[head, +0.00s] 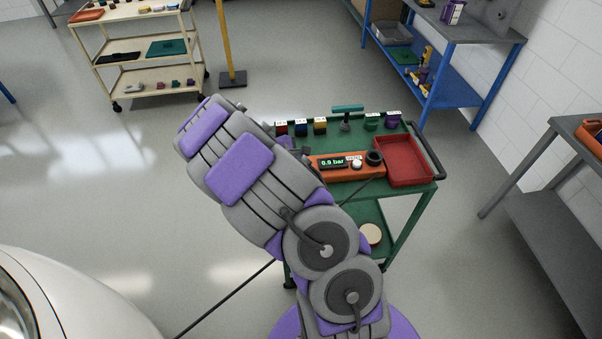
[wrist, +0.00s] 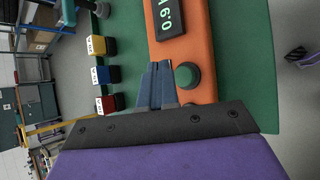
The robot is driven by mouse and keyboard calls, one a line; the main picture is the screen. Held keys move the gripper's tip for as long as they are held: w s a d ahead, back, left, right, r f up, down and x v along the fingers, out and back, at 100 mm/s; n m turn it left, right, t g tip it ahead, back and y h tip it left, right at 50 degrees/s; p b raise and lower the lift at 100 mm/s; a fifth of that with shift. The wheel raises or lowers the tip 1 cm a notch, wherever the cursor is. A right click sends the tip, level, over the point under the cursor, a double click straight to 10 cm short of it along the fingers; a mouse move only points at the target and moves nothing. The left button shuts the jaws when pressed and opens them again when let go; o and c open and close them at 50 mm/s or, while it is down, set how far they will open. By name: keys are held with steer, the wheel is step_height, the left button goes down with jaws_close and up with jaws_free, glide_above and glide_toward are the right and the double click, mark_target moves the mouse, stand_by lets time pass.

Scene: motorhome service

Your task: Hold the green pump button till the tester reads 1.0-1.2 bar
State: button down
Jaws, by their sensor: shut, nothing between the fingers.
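The orange tester (head: 345,174) lies on the green cart top; it also shows in the wrist view (wrist: 193,40). Its display (head: 333,163) reads 0.9 bar in green digits. The same display (wrist: 168,18) shows 0.9 turned sideways in the wrist view. The round green pump button (wrist: 187,75) with a dark collar is in the wrist view; in the head view my arm covers that end. My gripper (wrist: 158,68) is shut and empty, its fingertips over the tester's edge just left of the button. I cannot tell whether they touch it.
A red tray (head: 403,160) sits right of the tester on the green cart (head: 300,122). Several small colored blocks line its far edge, including a yellow one (head: 320,126). A white button (head: 357,163) and a black knob (head: 374,157) are on the tester. A white vehicle (head: 60,295) is lower left.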

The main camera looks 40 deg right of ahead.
steer(key=shift+d+f, duration=0.15)
steer(key=shift+f, duration=0.65)
steer(key=shift+a+r, duration=0.1)
steer(key=shift+a, duration=0.45)
steer(key=shift+d, duration=0.1)
steer(key=shift+d, duration=0.3)
steer(key=shift+a, duration=0.25)
steer(key=shift+d, duration=0.15)
steer(key=shift+f+b, duration=0.2)
steer(key=shift+b, duration=0.1)
steer(key=shift+f, duration=0.25)
